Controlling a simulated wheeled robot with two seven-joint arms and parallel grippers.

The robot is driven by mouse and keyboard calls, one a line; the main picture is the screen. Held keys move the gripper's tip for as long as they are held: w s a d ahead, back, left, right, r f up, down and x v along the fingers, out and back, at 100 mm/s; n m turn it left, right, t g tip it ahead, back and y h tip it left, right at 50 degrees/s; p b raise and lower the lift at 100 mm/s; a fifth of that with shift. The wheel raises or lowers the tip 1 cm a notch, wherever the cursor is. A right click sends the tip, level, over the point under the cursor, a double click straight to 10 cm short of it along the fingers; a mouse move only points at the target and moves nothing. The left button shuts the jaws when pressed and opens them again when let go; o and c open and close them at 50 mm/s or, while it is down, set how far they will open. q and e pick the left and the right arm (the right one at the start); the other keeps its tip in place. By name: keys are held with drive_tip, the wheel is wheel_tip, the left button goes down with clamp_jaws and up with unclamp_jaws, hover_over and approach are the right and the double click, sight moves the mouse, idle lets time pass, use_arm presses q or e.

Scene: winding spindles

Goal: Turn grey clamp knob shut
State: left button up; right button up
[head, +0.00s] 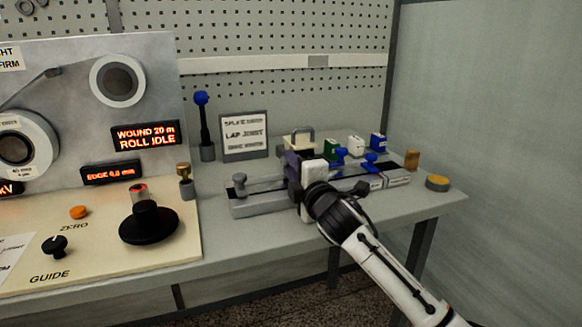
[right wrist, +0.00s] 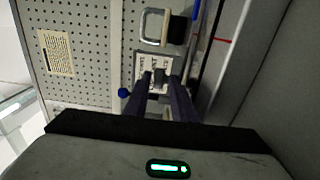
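The grey clamp knob (head: 239,180) stands at the left end of the long pale splice block (head: 262,202) on the bench, in the head view. My right gripper (head: 292,168) is over the middle of the block, to the right of the knob and apart from it. In the right wrist view its two dark purple fingers (right wrist: 161,88) stand apart. A small dark shape shows between their tips; I cannot tell what it is or whether it is touched. I cannot make out the grey knob in that view. My left gripper is not in view.
Blue knobs (head: 371,158) sit on the right part of the block. A sign (head: 244,136) and a blue-topped lever (head: 203,125) stand behind. The winding panel (head: 100,130) is at left. Bench front is clear.

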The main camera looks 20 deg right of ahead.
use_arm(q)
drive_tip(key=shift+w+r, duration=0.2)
use_arm(e)
drive_tip(key=shift+w, duration=0.15)
drive_tip(key=shift+c, duration=0.2)
clamp_jaws()
drive_tip(key=shift+a+f+m+h+b, duration=0.1)
drive_tip(key=shift+a+m+h+b, duration=0.15)
drive_tip(key=shift+h, duration=0.2)
drive_tip(key=shift+a+m+h+b, duration=0.1)
drive_tip(key=shift+m+h+b, duration=0.1)
drive_tip(key=shift+m+h, duration=0.2)
drive_tip(key=h, duration=0.1)
drive_tip(key=m+h+b, duration=0.1)
drive_tip(key=shift+a+m+h, duration=0.2)
drive_tip(key=shift+m+h, duration=0.05)
drive_tip(key=shift+h, duration=0.1)
drive_tip(key=shift+w+m+g+h+b, duration=0.1)
drive_tip(key=shift+m+g+h+b, duration=0.4)
drive_tip(key=shift+m+h, duration=0.5)
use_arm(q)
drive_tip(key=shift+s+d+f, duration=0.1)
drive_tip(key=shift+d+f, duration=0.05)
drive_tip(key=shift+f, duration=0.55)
use_arm(e)
drive_tip(key=shift+h, duration=0.3)
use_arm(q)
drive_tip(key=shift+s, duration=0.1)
